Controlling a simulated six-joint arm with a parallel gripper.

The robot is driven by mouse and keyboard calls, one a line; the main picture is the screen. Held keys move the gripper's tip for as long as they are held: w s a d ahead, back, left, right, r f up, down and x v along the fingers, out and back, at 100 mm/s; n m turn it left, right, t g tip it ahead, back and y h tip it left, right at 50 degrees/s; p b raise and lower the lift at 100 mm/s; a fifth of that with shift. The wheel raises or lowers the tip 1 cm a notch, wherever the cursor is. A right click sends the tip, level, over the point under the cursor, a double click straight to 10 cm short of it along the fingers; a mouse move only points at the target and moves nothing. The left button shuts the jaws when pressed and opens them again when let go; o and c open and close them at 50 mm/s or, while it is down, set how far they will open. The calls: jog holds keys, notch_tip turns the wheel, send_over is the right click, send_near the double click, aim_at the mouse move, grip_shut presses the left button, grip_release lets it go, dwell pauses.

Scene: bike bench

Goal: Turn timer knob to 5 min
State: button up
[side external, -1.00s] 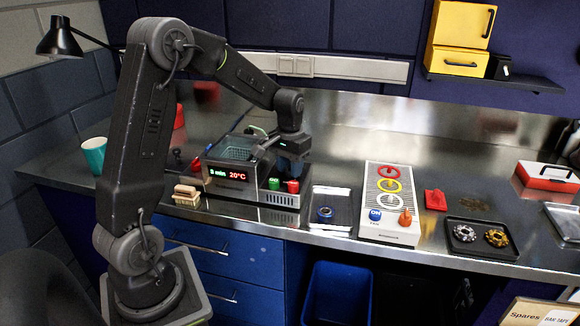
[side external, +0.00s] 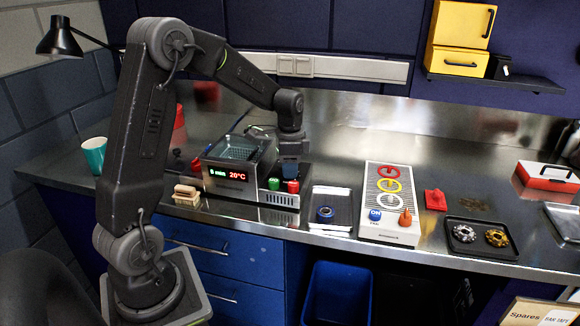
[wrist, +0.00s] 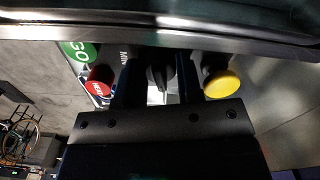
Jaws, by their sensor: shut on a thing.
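The machine (side external: 262,197) with a mesh basket on top stands on the bench in the side view. Its display (side external: 217,173) has greenish-white minutes text that looks like "5 min", though small, and a red "20°C" (side external: 238,177) beside it. My gripper (side external: 290,177) reaches down at the machine's right end. In the wrist view my gripper (wrist: 157,88) has its two dark fingers on either side of a black timer knob (wrist: 158,74), shut on it. The knob is hidden in the side view, and its pointer angle is hard to read.
A grey control box with colored rings (side external: 390,205) stands to the right. A wooden brush (side external: 186,195) lies at the machine's left.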

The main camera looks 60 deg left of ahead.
jog(key=shift+m, duration=1.1)
jog(key=o, duration=0.9)
notch_tip(320, 180, up, 8)
jog(key=shift+f, duration=0.1)
